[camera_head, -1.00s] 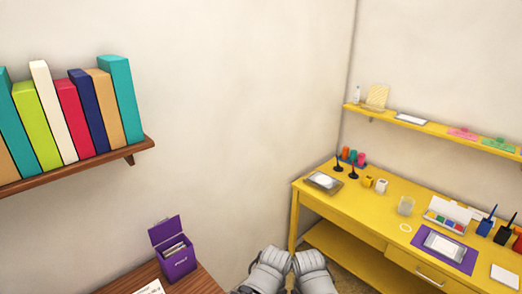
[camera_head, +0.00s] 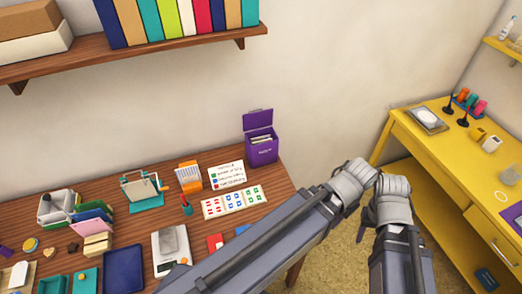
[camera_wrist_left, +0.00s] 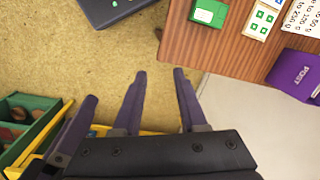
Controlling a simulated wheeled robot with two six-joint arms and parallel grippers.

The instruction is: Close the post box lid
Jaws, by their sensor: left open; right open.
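The purple post box (camera_head: 262,151) stands on the back right corner of the brown desk in the head view. Its lid (camera_head: 257,117) is raised and tilted back, and pale papers show in the opening. The box also shows at the right edge of the left wrist view (camera_wrist_left: 296,76), partly cut off. My left gripper (camera_wrist_left: 160,76) is open and empty, over the floor beside the desk, apart from the box. My right gripper (camera_head: 363,226) shows only in part below its wrist, right of the desk and apart from the box; it is open.
The brown desk (camera_head: 200,226) holds cards, a scale (camera_head: 169,250), a dark blue tray (camera_head: 123,270) and stamps. A book shelf (camera_head: 130,58) hangs above. A yellow desk (camera_head: 440,150) stands at the right. Bare floor lies between the desks.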

